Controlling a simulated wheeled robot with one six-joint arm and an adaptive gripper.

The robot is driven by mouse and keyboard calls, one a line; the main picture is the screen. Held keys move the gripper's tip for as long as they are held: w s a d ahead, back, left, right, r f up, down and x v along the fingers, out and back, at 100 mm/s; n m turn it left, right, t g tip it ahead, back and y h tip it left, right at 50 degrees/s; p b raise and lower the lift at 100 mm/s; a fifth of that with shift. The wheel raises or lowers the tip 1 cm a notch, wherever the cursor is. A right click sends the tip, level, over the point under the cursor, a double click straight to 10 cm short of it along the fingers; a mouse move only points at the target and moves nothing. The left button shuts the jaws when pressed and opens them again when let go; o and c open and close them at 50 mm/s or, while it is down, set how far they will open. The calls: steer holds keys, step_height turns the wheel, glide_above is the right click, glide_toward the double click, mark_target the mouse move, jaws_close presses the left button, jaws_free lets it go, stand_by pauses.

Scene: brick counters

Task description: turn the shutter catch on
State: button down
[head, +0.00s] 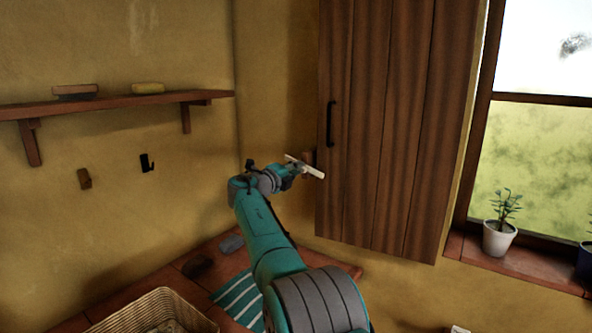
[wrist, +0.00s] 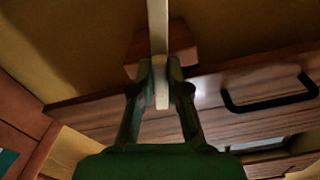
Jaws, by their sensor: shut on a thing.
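The shutter catch (head: 311,169) is a pale bar by the left edge of the brown plank shutter (head: 400,130). In the head view it slants down to the right, its right end overlapping the shutter's edge. In the wrist view the catch (wrist: 157,30) runs from the top edge down between my fingers, in front of a reddish wooden block (wrist: 183,42). My gripper (wrist: 160,78) is shut on the catch near its lower end there. My gripper (head: 295,171) shows small in the head view, and its fingertips are hard to make out.
The shutter has a black handle (head: 330,123). A wall shelf (head: 120,103) and two hooks are at left. Below are a wicker basket (head: 150,308) and a striped cloth (head: 238,298) on a counter. A potted plant (head: 499,238) stands on the sill at right.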

stand_by(0.3)
steer(key=c, duration=1.1)
jaws_free()
steer(key=shift+c, duration=0.2)
